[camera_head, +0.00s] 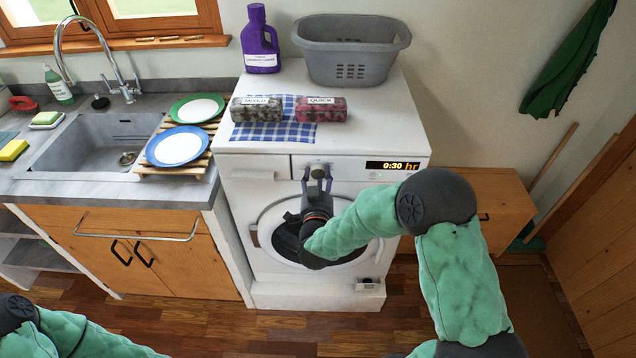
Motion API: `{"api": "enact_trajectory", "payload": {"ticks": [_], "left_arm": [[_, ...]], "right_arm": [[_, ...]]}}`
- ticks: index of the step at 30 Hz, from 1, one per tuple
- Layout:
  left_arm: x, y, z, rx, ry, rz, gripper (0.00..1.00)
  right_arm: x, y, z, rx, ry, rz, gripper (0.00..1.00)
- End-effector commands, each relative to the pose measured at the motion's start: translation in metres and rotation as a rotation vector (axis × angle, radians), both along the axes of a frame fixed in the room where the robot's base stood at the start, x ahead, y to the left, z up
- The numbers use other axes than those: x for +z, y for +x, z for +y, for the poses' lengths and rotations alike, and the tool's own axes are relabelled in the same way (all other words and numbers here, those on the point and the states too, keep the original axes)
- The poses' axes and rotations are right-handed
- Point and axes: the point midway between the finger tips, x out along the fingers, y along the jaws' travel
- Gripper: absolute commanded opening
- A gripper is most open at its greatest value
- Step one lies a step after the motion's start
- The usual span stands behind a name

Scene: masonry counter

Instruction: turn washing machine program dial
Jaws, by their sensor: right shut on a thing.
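The white washing machine (232,215) stands in the middle, beside the sink counter. Its display (393,165) at the upper right of the front panel reads 0:30 hr. My right gripper (318,172) is at the middle of the front panel, its fingers pointing up at the panel. It is shut on the program dial, which is mostly hidden between the fingers. My right forearm covers much of the round door (268,228). My left arm shows at the lower left corner; its gripper is out of view.
On the machine top lie a blue checked cloth (275,131), a bundle labelled MIXED (256,109) and one labelled QUICK (320,109). A purple bottle (260,45) and grey basket (350,50) stand behind. Plates (177,146) and a sink (95,145) are left; a wooden cabinet (495,205) is right.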

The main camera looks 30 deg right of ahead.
Motion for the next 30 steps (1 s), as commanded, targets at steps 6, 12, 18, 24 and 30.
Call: {"api": "enact_trajectory", "payload": {"ticks": [6,12,18,24,30], "left_arm": [[-0.021,0.0,0.0,0.0,0.0,0.0,0.4],[-0.033,0.0,0.0,0.0,0.0,0.0,0.4],[-0.04,0.0,0.0,0.0,0.0,0.0,0.4],[-0.043,0.0,0.0,0.0,0.0,0.0,0.4],[-0.043,0.0,0.0,0.0,0.0,0.0,0.4]], "right_arm": [[-0.003,0.0,0.0,-0.002,0.148,-0.092,0.16],[-0.003,0.0,0.0,0.0,0.254,-0.156,0.16],[-0.002,0.0,0.0,-0.001,0.321,-0.195,0.16],[-0.002,0.0,0.0,-0.001,0.347,-0.21,0.16],[-0.001,0.0,0.0,0.0,0.352,-0.212,0.16]]}}
